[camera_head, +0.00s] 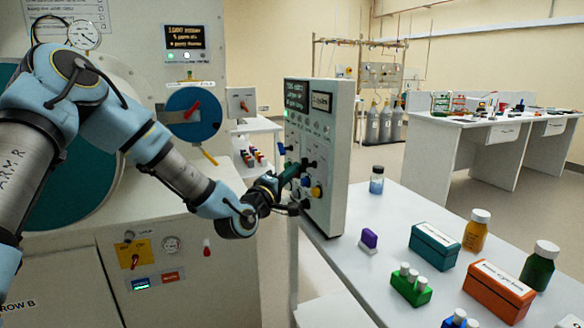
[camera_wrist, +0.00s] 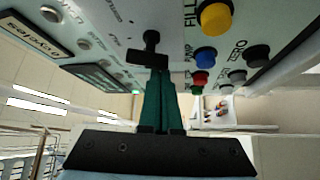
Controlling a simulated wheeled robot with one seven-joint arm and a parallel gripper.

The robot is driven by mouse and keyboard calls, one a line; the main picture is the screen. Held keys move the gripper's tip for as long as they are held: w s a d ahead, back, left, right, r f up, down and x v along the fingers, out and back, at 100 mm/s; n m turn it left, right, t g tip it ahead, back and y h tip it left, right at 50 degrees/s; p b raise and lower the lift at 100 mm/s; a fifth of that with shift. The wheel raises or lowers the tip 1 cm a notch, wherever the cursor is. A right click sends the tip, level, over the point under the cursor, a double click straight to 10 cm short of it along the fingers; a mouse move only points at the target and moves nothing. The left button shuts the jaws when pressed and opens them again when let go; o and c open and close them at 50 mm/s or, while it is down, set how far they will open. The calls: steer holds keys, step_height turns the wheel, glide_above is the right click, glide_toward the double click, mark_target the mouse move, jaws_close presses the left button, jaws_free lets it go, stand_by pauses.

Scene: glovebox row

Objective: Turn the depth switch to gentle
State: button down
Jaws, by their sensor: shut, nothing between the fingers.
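The upright control panel (camera_head: 318,150) stands on the bench in the middle of the head view. My gripper (camera_head: 293,172) is at its front face, fingers pointing at the panel. In the wrist view the green fingers of my gripper (camera_wrist: 160,75) are shut with nothing between them. Their tips are at a black lever-like switch (camera_wrist: 150,50), touching or nearly touching it; I cannot tell which. The label beside this switch is too small and slanted to read, so I cannot confirm that it is the depth switch or which setting it points to.
On the panel in the wrist view, a yellow button (camera_wrist: 216,18), a blue button (camera_wrist: 206,57), a red button (camera_wrist: 200,78) and black knobs (camera_wrist: 258,55) lie right of the fingers. Bottles, boxes (camera_head: 434,244) and a green rack (camera_head: 410,286) stand on the bench at right.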

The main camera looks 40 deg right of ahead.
steer(key=n+y+p, duration=0.1)
steer(key=n, duration=0.1)
steer(key=n+y+p, duration=0.1)
steer(key=n+y, duration=0.1)
steer(key=shift+s+a+f+g, duration=0.15)
steer(key=shift+s+g, duration=0.15)
steer(key=shift+s, duration=0.1)
steer(key=shift+s, duration=0.2)
stand_by(1.6)
